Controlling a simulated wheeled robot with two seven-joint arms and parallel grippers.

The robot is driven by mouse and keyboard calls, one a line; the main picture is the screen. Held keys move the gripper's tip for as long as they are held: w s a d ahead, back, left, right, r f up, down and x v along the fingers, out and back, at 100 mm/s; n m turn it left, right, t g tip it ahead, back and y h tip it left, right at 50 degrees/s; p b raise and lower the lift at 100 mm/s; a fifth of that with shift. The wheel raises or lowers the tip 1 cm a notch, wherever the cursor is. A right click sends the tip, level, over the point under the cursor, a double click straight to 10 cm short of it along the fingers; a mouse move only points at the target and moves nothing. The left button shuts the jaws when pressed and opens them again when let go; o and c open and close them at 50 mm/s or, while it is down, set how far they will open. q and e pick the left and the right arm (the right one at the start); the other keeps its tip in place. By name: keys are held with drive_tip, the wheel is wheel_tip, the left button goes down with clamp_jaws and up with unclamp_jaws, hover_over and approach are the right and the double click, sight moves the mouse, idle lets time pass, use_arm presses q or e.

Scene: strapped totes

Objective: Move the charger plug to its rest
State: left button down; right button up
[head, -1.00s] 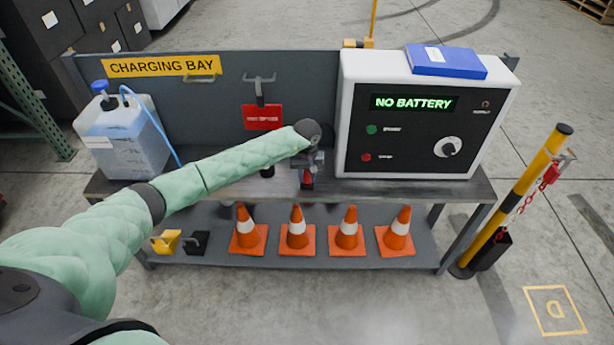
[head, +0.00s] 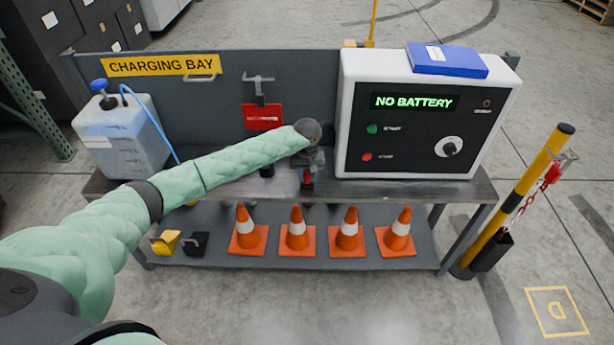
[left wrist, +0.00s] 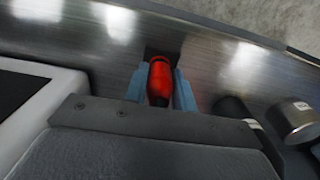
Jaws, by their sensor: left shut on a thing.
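My left gripper (head: 307,172) is at the bench top, left of the white charger cabinet. It is shut on a red plug-like piece with a dark end, which I take to be the charger plug (left wrist: 160,80). In the left wrist view the plug sits between the two blue-grey fingers, over the metal bench top. In the head view only a little red (head: 307,184) shows below the gripper. I cannot make out which thing is its rest. My right gripper is not in view.
The charger cabinet (head: 413,145) reads "NO BATTERY" and carries a blue binder (head: 446,62). A black cylinder (left wrist: 236,112) and a metal one (left wrist: 296,118) stand near the gripper. A jug (head: 122,140) stands at the left.

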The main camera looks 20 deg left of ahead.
use_arm(q)
drive_tip(key=shift+f+b, duration=0.6)
drive_tip(key=c, duration=1.1)
unclamp_jaws()
drive_tip(key=shift+o, duration=0.2)
wheel_tip(320, 180, up, 6)
drive_tip(key=shift+r+b, duration=0.15)
drive_tip(key=shift+b, duration=0.75)
drive_tip(key=shift+r, duration=0.7)
